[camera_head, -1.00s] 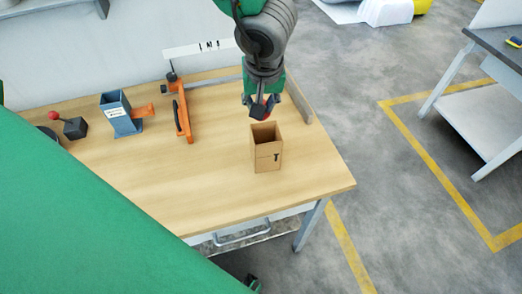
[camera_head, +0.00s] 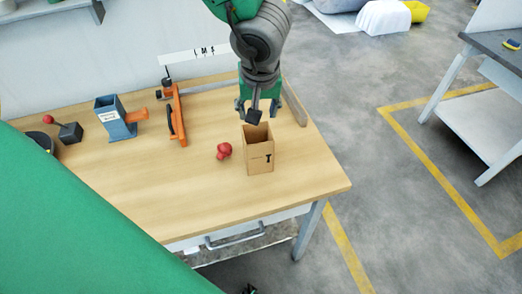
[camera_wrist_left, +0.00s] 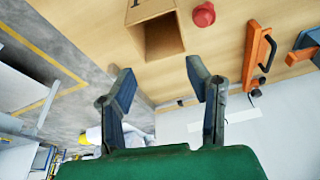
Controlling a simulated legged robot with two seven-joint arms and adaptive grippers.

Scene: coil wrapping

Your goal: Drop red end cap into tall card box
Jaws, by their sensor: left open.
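The red end cap (camera_head: 223,151) lies on the wooden table just left of the tall card box, outside it. It also shows in the left wrist view (camera_wrist_left: 203,14). The tall card box (camera_head: 259,158) stands upright and open-topped near the table's right end. Its open mouth shows in the left wrist view, beside the cap (camera_wrist_left: 163,36). My left gripper (camera_head: 257,108) is open and empty, above and just behind the box. Its two spread fingers show in the left wrist view (camera_wrist_left: 163,80). My right gripper is not in view.
An orange clamp-like tool (camera_head: 176,115), a blue-grey holder (camera_head: 115,120) and a red-knobbed lever (camera_head: 69,132) stand along the back left of the table (camera_head: 165,190). The table front is clear. A grey side table (camera_head: 490,95) is apart at right.

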